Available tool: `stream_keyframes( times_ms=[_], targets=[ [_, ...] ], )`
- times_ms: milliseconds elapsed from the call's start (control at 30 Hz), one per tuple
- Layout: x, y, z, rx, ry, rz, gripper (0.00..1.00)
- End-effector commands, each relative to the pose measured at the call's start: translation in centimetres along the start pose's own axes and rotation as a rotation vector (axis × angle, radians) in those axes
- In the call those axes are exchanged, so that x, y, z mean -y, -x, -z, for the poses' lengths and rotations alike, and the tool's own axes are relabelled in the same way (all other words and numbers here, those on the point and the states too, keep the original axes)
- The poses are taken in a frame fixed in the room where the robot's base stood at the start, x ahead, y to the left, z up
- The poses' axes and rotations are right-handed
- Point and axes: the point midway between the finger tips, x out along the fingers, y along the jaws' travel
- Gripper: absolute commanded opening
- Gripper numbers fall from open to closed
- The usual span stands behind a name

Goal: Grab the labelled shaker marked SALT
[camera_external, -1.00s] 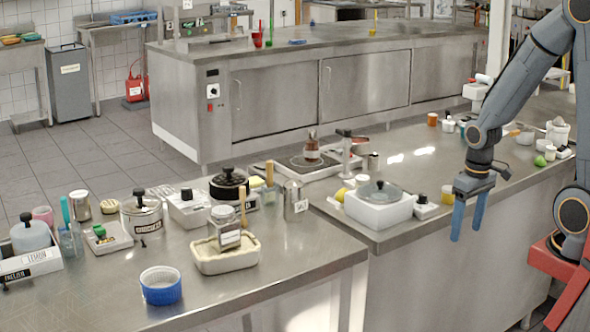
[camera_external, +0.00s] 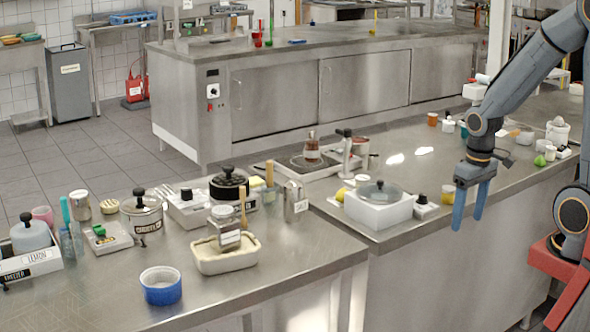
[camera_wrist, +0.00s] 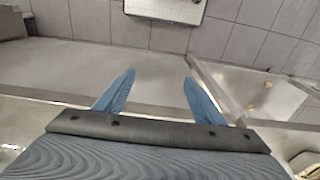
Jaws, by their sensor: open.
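No marking that reads SALT can be made out in either view. A metal shaker-like container (camera_external: 297,203) with a small pale label stands upright near the right end of the left counter; its lettering is too small to read.
A white box with a lidded pan (camera_external: 378,210) stands on the right counter (camera_external: 420,170), left of my gripper. A blue-and-white ramekin (camera_external: 161,286) and several labelled pots crowd the left counter. Its front right area is bare. Small jars stand behind my gripper.

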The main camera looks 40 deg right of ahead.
Motion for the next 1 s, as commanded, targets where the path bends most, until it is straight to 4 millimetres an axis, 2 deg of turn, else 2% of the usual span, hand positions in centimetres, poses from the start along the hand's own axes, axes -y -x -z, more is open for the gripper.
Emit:
stream_keyframes(
  times_ms=[200,600,867,1000],
  targets=[
    [0.0,4.9,0.4,-0.006,0.0,0.0,0.63],
    [0.0,12.3,0.7,-0.005,0.0,0.0,0.63],
    [1.6,13.0,4.4,-0.022,0.078,0.022,0.63],
    [3.0,13.4,7.0,-0.04,0.135,0.037,0.63]
  ],
)
